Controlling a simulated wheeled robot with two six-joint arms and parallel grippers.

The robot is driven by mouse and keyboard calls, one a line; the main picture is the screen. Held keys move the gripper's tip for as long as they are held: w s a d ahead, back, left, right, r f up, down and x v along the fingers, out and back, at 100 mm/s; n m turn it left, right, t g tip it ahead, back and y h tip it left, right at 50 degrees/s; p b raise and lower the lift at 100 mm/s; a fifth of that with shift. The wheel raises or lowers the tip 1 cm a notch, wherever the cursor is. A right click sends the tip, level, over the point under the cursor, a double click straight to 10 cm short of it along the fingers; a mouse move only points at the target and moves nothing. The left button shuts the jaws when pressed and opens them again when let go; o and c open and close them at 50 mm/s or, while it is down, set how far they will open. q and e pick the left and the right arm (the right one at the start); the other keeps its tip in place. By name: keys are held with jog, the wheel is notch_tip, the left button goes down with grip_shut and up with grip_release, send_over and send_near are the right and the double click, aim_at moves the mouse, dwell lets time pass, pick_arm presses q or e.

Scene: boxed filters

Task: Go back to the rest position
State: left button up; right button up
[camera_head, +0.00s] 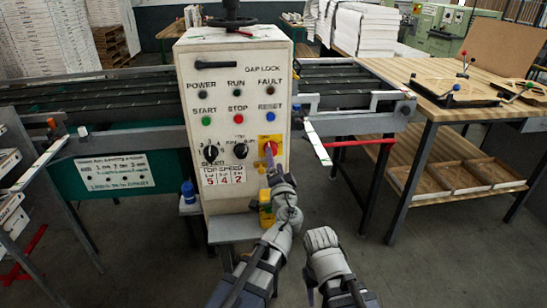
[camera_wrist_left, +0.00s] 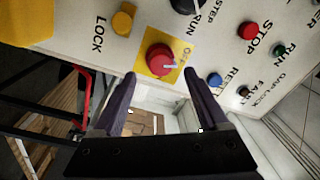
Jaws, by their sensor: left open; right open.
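The grey control box (camera_head: 235,110) stands in the middle of the head view. My left gripper (camera_head: 270,152) is in front of the red knob on a yellow plate, low on the panel's right side. In the left wrist view the two purple fingers of my left gripper (camera_wrist_left: 170,77) are spread apart with nothing between them. The red knob (camera_wrist_left: 160,58) shows beyond the fingertips; I cannot tell whether they touch it. My right arm's grey wrist is at the lower middle. Only a purple sliver of my right gripper (camera_head: 310,291) shows; the rest is hidden.
A conveyor (camera_head: 90,100) runs behind the box on both sides. A wooden workbench (camera_head: 455,85) with trays on its shelf stands at the right. A red bar (camera_head: 360,142) juts out right of the box. Open floor (camera_head: 440,255) lies at the lower right.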

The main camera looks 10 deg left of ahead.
pick_arm(q)
jog(key=v, duration=0.3)
jog(key=shift+s, duration=0.15)
jog(key=s+a+f+n+g+y, duration=0.35)
jog(key=a+f+n+g, duration=0.3)
jog(key=a+f, duration=0.35)
jog(key=s+a+f+n+g+h, duration=0.25)
jog(key=s+f+g+h, duration=0.25)
jog(key=s+f+g, duration=0.6)
jog(key=s+d+r+m+h+p, duration=0.1)
jog(key=s+d+r+p, duration=0.3)
jog(key=d, duration=0.3)
jog(key=s+d+r+m+h+p, duration=0.1)
jog(key=s+d+r+m+p, duration=0.1)
jog(key=s+d+r+p, duration=0.3)
jog(key=d+p, duration=0.2)
jog(key=d, duration=0.1)
jog(key=shift+d+m+g, duration=0.3)
jog(key=shift+d+g, duration=0.05)
